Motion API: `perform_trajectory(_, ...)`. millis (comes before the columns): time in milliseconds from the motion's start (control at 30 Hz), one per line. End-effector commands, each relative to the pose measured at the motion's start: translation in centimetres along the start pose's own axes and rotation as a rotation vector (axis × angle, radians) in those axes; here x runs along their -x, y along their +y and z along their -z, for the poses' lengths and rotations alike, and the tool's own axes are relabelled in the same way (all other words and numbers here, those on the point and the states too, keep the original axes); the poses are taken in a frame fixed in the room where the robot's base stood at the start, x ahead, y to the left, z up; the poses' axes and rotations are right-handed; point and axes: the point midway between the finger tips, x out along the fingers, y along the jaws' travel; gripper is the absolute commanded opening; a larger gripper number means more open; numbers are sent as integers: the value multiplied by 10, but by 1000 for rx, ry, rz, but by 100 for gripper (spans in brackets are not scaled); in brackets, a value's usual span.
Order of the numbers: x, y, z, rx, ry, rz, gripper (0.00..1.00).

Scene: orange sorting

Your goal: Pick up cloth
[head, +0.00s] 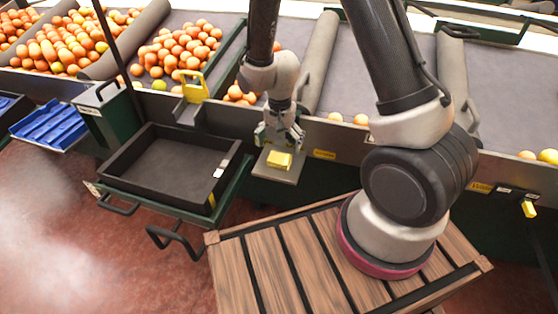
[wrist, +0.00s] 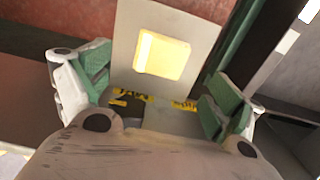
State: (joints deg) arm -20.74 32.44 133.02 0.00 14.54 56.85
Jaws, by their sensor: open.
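The cloth (head: 279,160) looks like a small folded yellow square. It lies on a small grey shelf plate (head: 290,176) at the front of the sorting line. In the wrist view the cloth (wrist: 162,56) lies flat on the plate (wrist: 128,35), ahead of the fingers. My gripper (head: 279,137) points down just above and behind the cloth in the head view. In the wrist view my gripper (wrist: 163,95) is open, with its green-padded fingers wide apart and nothing between them. I see no contact with the cloth.
Bins of oranges (head: 178,50) lie further back. A blue crate (head: 50,124) is at the far left. A slatted wooden deck (head: 290,262) is in front.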

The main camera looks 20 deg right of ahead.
Motion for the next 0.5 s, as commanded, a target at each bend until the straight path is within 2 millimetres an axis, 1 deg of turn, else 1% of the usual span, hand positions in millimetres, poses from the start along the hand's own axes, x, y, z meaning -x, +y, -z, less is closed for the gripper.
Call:
perform_trajectory(300, -47, 0, -2, 1, -2, -3, 93)
perform_trajectory(400, -57, 0, -2, 2, -1, -1, 93)
perform_trajectory(500, -60, 0, -2, 2, 0, 0, 93)
